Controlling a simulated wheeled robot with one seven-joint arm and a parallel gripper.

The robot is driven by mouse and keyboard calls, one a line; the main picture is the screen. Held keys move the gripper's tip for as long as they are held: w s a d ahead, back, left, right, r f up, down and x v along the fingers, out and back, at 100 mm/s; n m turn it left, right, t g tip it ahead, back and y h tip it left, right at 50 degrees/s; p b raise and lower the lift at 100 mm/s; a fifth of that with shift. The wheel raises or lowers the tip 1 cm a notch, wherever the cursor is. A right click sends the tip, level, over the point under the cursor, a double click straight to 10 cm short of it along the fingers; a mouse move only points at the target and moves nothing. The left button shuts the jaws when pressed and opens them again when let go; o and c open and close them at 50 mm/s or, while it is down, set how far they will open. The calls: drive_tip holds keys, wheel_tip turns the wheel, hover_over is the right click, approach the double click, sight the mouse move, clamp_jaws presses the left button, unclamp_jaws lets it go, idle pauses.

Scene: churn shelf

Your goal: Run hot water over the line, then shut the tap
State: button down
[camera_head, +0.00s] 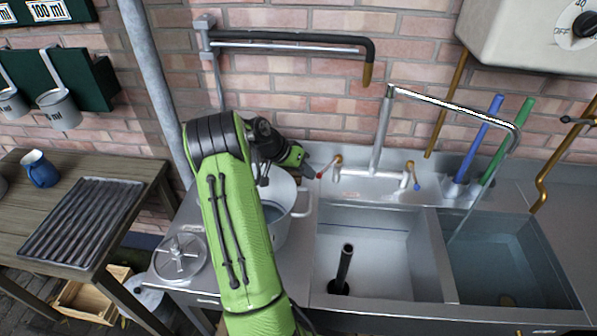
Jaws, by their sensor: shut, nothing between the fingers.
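The steel tap (382,130) stands behind the double sink, its long spout swung over the right basin (552,245). A thin pale stream seems to fall from the spout into that basin, which holds water. A red-tipped lever (329,168) is on the tap's left and a blue-tipped lever (414,178) on its right. My gripper (304,162) is shut and empty, just left of the red lever. Its fingertips are small and partly hidden, so I cannot tell whether they touch the lever.
The left basin (385,255) looks empty except for a black standpipe (344,268). A steel pot (280,205) stands behind my arm. A white heater (530,35) with a dial hangs top right. A jointed black wall pipe (290,38) hangs above the pot.

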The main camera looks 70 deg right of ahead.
drive_tip(key=shift+s+a+b, duration=0.35)
drive_tip(key=shift+s+b, duration=0.2)
drive_tip(key=shift+s, duration=0.35)
drive_tip(key=shift+s+a+b, duration=0.4)
drive_tip(key=shift+s+b, duration=0.1)
drive_tip(key=shift+s, duration=0.45)
drive_tip(key=shift+s+a+b, duration=0.35)
drive_tip(key=shift+s+b, duration=0.2)
drive_tip(key=shift+s, duration=0.35)
